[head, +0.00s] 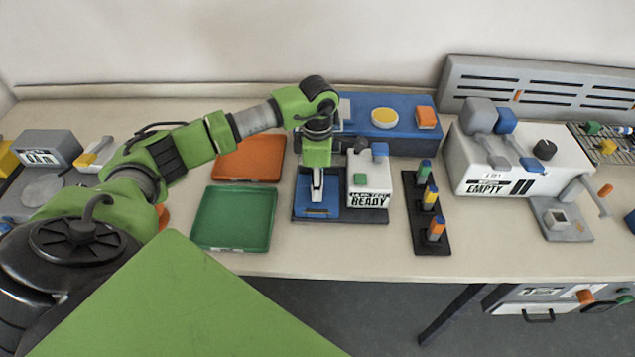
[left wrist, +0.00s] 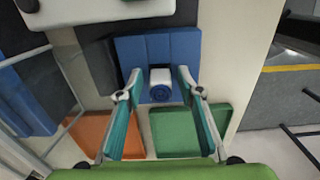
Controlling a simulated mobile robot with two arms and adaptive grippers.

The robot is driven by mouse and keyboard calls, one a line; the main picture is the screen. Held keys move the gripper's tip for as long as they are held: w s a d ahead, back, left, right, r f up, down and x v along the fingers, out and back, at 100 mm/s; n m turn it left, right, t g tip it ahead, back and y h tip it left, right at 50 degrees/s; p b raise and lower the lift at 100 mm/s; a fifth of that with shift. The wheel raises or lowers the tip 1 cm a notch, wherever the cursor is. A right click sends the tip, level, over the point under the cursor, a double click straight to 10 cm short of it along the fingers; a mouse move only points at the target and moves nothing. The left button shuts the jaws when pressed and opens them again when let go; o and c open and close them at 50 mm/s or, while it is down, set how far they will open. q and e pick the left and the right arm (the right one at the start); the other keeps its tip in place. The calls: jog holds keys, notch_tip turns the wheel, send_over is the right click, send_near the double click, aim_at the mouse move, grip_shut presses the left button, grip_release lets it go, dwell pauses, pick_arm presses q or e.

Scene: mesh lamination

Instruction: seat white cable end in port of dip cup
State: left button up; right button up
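My left gripper (head: 317,178) points down over a blue pad (head: 303,187) on a black base, left of the white READY box (head: 368,183). In the left wrist view its two teal fingers (left wrist: 159,76) stand apart on either side of a short white cylinder with a blue ringed end (left wrist: 160,92). Gaps show between the fingers and the cylinder. The blue pad (left wrist: 131,50) lies behind it. I cannot tell whether this cylinder is the cable end or part of the dip cup. No white cable is clearly visible. My right gripper is not in view.
A green tray (head: 233,218) and an orange tray (head: 249,160) lie left of the pad. A black rack (head: 431,246) holds several coloured pegs to the right. A blue unit (head: 350,115) stands behind. A white EMPTY machine (head: 510,155) with a grey fixture (head: 570,230) is further right.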

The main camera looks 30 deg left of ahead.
pick_arm(q)
jog(key=shift+r, duration=0.1)
jog(key=shift+r, duration=0.2)
notch_tip(320, 180, up, 11)
jog(key=b, duration=0.2)
jog(key=shift+f+b, duration=0.15)
jog(key=shift+b, duration=0.2)
jog(key=shift+r, duration=0.5)
